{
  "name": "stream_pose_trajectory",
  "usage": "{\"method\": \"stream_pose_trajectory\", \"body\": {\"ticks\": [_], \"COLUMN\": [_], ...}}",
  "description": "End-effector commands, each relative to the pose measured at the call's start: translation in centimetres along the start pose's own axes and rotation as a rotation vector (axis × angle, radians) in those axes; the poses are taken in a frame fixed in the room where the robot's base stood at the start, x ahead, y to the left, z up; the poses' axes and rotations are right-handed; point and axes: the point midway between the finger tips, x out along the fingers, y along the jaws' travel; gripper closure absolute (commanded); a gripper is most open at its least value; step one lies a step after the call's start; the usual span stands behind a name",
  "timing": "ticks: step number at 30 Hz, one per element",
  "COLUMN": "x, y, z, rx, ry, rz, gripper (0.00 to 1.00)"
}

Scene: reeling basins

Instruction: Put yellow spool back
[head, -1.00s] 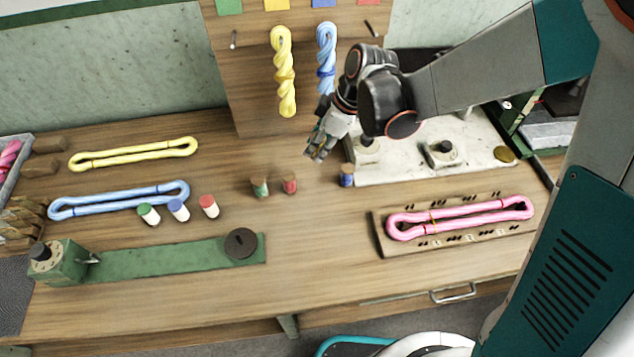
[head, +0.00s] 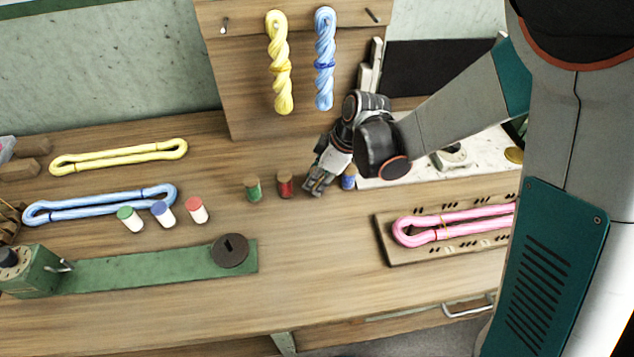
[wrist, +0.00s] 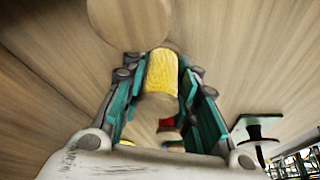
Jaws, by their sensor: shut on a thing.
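The yellow spool (wrist: 162,74) is between the fingers of my gripper (wrist: 160,100) in the wrist view, with its yellow thread and a pale wooden end showing. In the head view my gripper (head: 317,187) is low over the bench, between the red spool (head: 285,185) and the blue spool (head: 349,178). The fingers hide the yellow spool there. The green spool (head: 253,188) stands left of the red one, in the same row. I cannot tell whether the yellow spool touches the bench.
Yellow (head: 278,70) and blue (head: 325,60) twisted skeins hang behind. A pegged board (head: 400,258) with a pink skein lies right. Bench before the row is clear.

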Motion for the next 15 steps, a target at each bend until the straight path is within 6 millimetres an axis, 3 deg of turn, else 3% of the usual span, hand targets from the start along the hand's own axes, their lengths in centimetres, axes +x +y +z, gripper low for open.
{"method": "stream_pose_trajectory", "body": {"ticks": [11,12,14,15], "x": [0.34,0.23,0.20,0.20], "y": [0.00,0.00,0.00,0.00], "z": [0.14,0.10,0.09,0.08], "rx": [0.000,0.000,0.000,0.000], "ry": [0.000,0.000,0.000,0.000], "rz": [0.000,0.000,0.000,0.000], "gripper": [0.96,0.63,0.51,0.51]}}
